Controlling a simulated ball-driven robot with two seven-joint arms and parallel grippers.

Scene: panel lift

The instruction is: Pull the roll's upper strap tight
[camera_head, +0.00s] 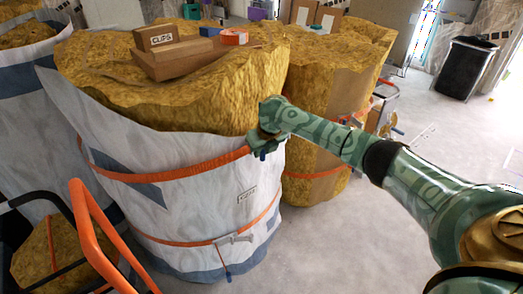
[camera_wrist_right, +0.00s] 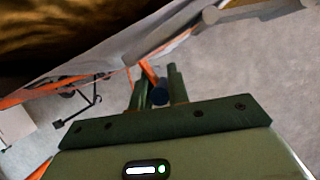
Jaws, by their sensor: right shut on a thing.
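The roll (camera_head: 200,200) is yellow insulation in a white and grey-blue wrap, standing upright in the head view. Its orange upper strap (camera_head: 190,172) runs around the wrap below the exposed yellow top. My right gripper (camera_head: 263,143) is at the roll's right side, shut on the strap's free end. A dark blue tip (camera_head: 263,156) hangs just below the gripper. In the right wrist view, the blue tip (camera_wrist_right: 159,96) sits between my two green fingers, with orange strap (camera_wrist_right: 150,73) beyond it. The fingers hide the upper strap's buckle, if it is there. My left gripper is out of view.
A lower orange strap (camera_head: 180,243) with a grey buckle (camera_head: 233,239) circles the roll. Cardboard boxes (camera_head: 172,52) lie on top. Another yellow roll (camera_head: 315,115) stands behind. An orange-railed cart (camera_head: 88,225) is at the left.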

